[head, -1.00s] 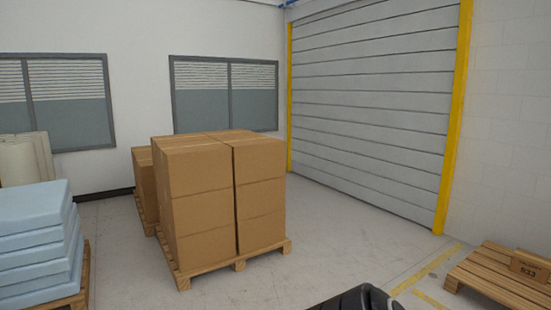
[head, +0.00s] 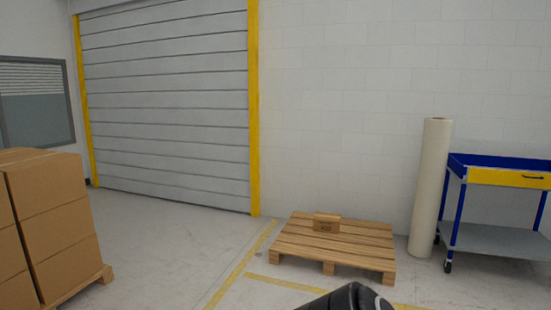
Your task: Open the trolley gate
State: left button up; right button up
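No trolley gate that I can make out is in the head view. A blue cart (head: 497,235) with a grey lower shelf, dark wheels and a yellow drawer (head: 508,178) stands at the right edge, partly cut off. I cannot tell whether it is the task's trolley. A black rounded part, likely mine, shows at the bottom centre. Neither of my grippers is in view.
A wooden pallet (head: 350,247) with a small brown block (head: 326,222) lies on the floor. A white roll (head: 430,190) stands beside the cart. Stacked boxes (head: 55,215) are at left. A closed shutter (head: 165,105) is behind. Floor between boxes and pallet is clear.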

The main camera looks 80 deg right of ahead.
aim_at(475, 174)
jog(key=l+z, duration=0.1)
jog(key=z, duration=4.05)
jog(key=i, duration=1.55)
jog(key=i+u, duration=0.1)
jog(key=i, duration=1.45)
jog(key=i+l, duration=0.1)
jog(key=i, duration=1.45)
jog(key=j+u, duration=0.05)
jog(key=j, duration=0.05)
